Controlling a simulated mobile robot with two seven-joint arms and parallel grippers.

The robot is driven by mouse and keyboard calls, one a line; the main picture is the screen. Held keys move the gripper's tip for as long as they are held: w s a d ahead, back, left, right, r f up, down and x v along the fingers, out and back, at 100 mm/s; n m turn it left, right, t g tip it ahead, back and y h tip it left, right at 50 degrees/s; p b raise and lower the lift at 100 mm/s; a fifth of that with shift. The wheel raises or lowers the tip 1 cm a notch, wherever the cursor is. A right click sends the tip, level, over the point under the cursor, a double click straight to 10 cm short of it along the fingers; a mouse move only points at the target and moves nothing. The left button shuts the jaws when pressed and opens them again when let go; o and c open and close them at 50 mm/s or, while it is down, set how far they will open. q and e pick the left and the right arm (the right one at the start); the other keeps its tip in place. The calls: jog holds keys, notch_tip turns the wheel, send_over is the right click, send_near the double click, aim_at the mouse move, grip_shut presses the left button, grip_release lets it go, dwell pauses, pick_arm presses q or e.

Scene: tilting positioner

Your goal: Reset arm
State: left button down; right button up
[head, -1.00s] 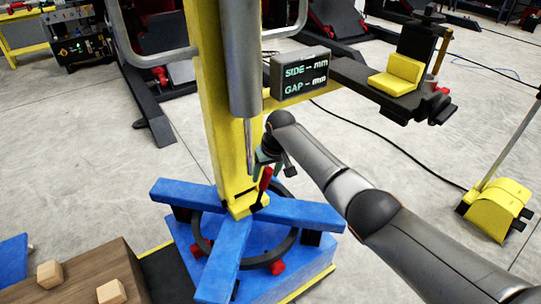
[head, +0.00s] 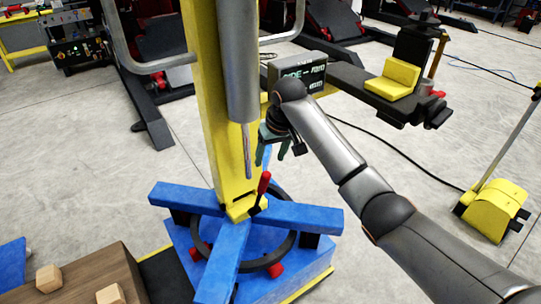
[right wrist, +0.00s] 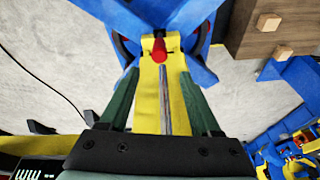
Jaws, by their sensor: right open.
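The tilting positioner stands in the middle of the head view, with a yellow column (head: 205,100) on a blue base (head: 240,236). A red-handled lever (head: 263,184) rises at the column's foot; its red knob (right wrist: 160,48) also shows in the right wrist view. My right gripper (head: 272,160) is above the lever, beside the column, pointing down. Its green fingers (right wrist: 160,105) are spread apart with nothing between them, and the knob lies beyond the tips. My left gripper is not in view.
A grey display box (head: 300,72) hangs on the column's right, partly covered by my arm. A dark side arm carries a yellow block (head: 393,78). A grey cylinder and thin rod (head: 243,90) run down the column's front. A wooden table with blocks (head: 108,293) stands at lower left.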

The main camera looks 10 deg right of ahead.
jog(key=s+f+n, duration=0.1)
jog(key=s+f, duration=1.5)
jog(key=s, duration=0.2)
jog(key=s+d+r+h, duration=0.1)
jog(key=s+d, duration=0.2)
jog(key=s, duration=0.7)
jog(key=s+d+r, duration=0.1)
jog(key=s+d, duration=0.3)
jog(key=s, duration=0.6)
jog(key=w+a+f+t+y, duration=0.1)
jog(key=w+a+f+t, duration=0.1)
jog(key=f, duration=0.4)
jog(key=w+a+f+t+y, duration=0.1)
jog(key=w+a+f+t, duration=0.1)
jog(key=a+f+t, duration=0.1)
notch_tip(320, 180, down, 3)
jog(key=shift+w+r+m+t, duration=0.1)
jog(key=shift+w+m+t, duration=0.3)
jog(key=shift+t, duration=0.1)
